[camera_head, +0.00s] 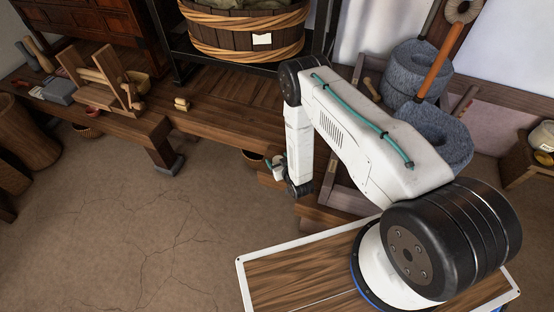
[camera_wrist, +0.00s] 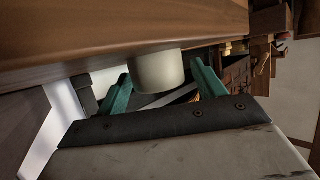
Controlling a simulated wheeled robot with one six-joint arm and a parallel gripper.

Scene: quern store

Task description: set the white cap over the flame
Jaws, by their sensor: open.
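A pale whitish rounded cap (camera_wrist: 157,72) shows in the wrist view against the edge of a brown wooden board (camera_wrist: 90,62). The two green fingers of my gripper (camera_wrist: 160,76) stand apart, one on each side of the cap, with visible gaps. Whether the cap reaches fully between the fingertips is hard to tell. In the head view my gripper (camera_head: 276,164) is small, at the end of my arm by the bench's front edge. The cap cannot be made out clearly there. I see no flame in either view.
A long low wooden bench (camera_head: 215,125) runs along the back, with a wooden press frame (camera_head: 103,80) and small items on its left. A banded wooden tub (camera_head: 245,35) stands behind. Grey stone querns (camera_head: 432,137) stand at right. The floor at left front is clear.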

